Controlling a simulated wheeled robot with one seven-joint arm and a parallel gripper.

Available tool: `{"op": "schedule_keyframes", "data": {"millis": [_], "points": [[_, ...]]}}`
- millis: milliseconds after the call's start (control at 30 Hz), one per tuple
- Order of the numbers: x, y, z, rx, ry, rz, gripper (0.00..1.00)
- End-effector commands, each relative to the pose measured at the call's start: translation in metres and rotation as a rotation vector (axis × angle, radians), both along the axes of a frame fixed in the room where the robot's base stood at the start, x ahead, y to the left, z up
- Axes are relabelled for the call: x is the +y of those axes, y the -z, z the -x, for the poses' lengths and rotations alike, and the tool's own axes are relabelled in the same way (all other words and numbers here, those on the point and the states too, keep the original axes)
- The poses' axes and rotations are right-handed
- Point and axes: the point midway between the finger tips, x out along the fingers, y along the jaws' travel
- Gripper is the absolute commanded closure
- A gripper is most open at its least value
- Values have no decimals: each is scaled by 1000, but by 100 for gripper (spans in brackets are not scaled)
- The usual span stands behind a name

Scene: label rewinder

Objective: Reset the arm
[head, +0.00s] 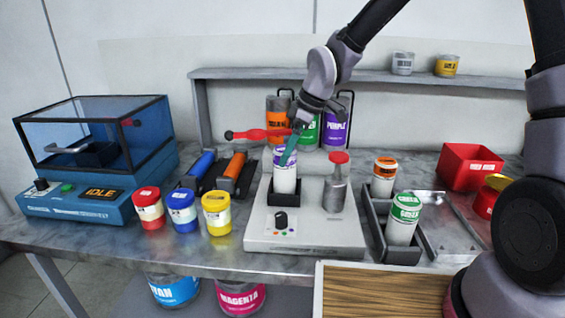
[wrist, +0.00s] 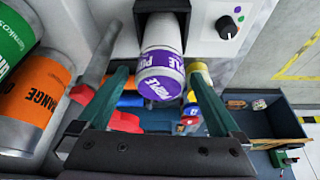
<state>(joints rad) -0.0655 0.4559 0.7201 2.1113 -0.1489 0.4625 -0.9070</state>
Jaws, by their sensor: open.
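My gripper (head: 290,146) is open, with teal fingers, at the white machine (head: 305,232) in the middle of the bench. A white container with a purple label (head: 285,174) stands upright in the machine's black holder (head: 284,193), just under and behind the fingers. In the wrist view the purple-labelled container (wrist: 162,62) shows between the two spread fingers of my gripper (wrist: 160,82), with a visible gap on each side. Whether a finger touches it is hard to tell in the head view. The arm reaches down from the upper right.
A red lever (head: 255,134) and a red-capped grey cylinder (head: 336,185) are close to the gripper. Orange, green and purple bottles (head: 308,124) stand behind. A blue glass-lidded machine (head: 90,160) is left. A tray with a green-labelled jar (head: 403,218) and a red bin (head: 468,166) are right.

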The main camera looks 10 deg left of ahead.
Motion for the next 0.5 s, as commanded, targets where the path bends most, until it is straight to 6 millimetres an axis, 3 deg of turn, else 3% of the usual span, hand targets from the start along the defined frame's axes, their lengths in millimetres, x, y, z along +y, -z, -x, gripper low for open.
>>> {"op": "schedule_keyframes", "data": {"millis": [200,367,500], "points": [[-15,-35,0,-3,3,0,0],[-22,-47,0,-2,12,4,0],[-48,-60,-3,-12,118,46,0]]}}
